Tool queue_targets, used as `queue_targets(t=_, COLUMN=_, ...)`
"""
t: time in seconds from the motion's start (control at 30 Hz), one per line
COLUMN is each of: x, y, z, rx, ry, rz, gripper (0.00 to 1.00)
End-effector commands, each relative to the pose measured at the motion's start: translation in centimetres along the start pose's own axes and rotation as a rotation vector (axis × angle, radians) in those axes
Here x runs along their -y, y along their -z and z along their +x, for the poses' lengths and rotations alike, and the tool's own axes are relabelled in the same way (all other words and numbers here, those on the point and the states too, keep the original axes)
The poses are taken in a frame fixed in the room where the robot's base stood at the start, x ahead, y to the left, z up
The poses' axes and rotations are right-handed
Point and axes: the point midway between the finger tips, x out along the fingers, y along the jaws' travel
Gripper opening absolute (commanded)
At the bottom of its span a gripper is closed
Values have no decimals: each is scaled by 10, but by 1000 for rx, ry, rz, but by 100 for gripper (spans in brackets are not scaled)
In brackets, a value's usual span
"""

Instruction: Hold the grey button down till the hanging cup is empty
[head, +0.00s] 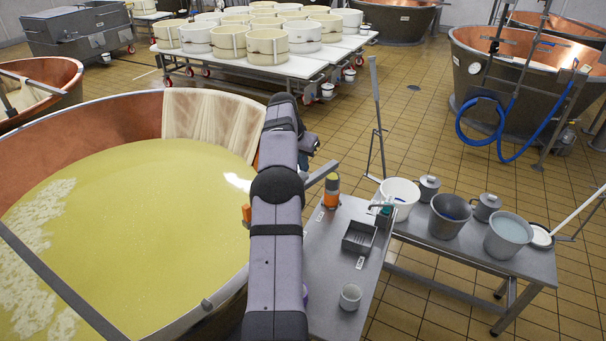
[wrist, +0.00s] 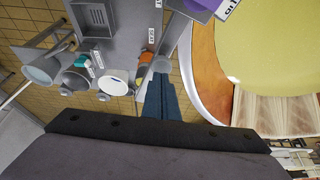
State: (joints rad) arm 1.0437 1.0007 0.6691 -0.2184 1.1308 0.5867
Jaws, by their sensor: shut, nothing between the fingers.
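My gripper (wrist: 160,78) is shut and empty in the wrist view, its dark blue-grey fingers pointing away from the camera. In the head view my arm hides most of it. A small pale grey round thing (wrist: 162,64) shows just beyond the fingertips; I cannot tell whether it is the hanging cup. An orange and dark grey upright thing (head: 331,190) stands at the far end of the near metal table; it also shows in the wrist view (wrist: 145,56), close to the fingertips. I cannot make out the grey button. A small grey cup (head: 350,296) stands on the table.
A large copper vat (head: 130,106) of yellow-green liquid lies left of my arm. The near table (head: 325,270) carries a grey drain tray (head: 358,237) beside a tap. Buckets stand on a second table (head: 430,243) to the right. White moulds (head: 267,46) fill a cart behind.

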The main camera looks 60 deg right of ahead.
Motion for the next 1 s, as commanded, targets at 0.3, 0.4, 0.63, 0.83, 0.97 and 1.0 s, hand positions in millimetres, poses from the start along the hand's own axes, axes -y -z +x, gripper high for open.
queue_targets(t=0.3, x=0, y=-3, z=7, rx=1, ry=0, rz=0, gripper=0)
queue_targets(t=0.4, x=0, y=-4, z=9, rx=1, ry=-1, rz=0, gripper=0)
queue_targets(t=0.63, x=0, y=-6, z=15, rx=1, ry=-1, rz=0, gripper=0)
queue_targets(t=0.83, x=0, y=-9, z=20, rx=1, ry=0, rz=0, gripper=0)
queue_targets(t=0.97, x=0, y=-10, z=23, rx=1, ry=0, rz=0, gripper=0)
queue_targets(t=1.0, x=0, y=-10, z=24, rx=1, ry=-1, rz=0, gripper=0)
